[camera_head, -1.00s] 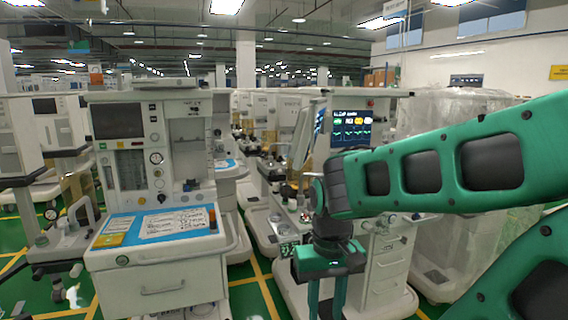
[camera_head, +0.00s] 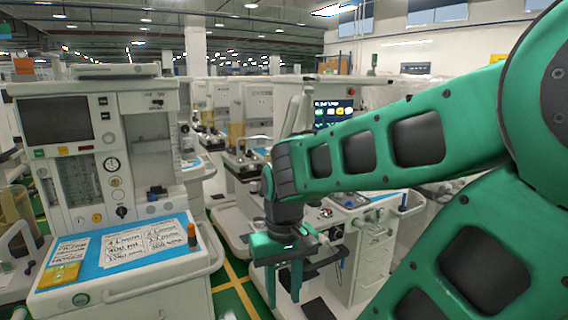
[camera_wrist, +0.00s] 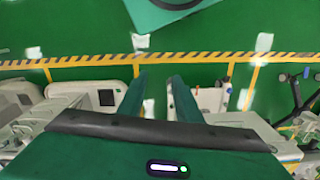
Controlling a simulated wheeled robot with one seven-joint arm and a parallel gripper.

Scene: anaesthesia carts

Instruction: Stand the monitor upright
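A lit monitor (camera_head: 333,112) with a dark screen and coloured readouts stands on a cart behind my arm in the head view. My arm covers its lower part. A pale panel (camera_head: 293,114) seen nearly edge-on leans slightly beside it, to its left. I cannot tell which of the two the task means. My gripper (camera_head: 284,296) hangs down in front of that cart, lower than the monitor and apart from it. Its two fingers are spread with nothing between them, as the wrist view (camera_wrist: 157,82) also shows. The monitor is not recognisable in the wrist view.
A large anaesthesia cart (camera_head: 200,258) with a blue-topped work surface stands close at the left. A drawer cart (camera_head: 372,262) is behind my gripper, with more carts beyond. Green floor (camera_head: 230,300) with yellow lines shows between the carts.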

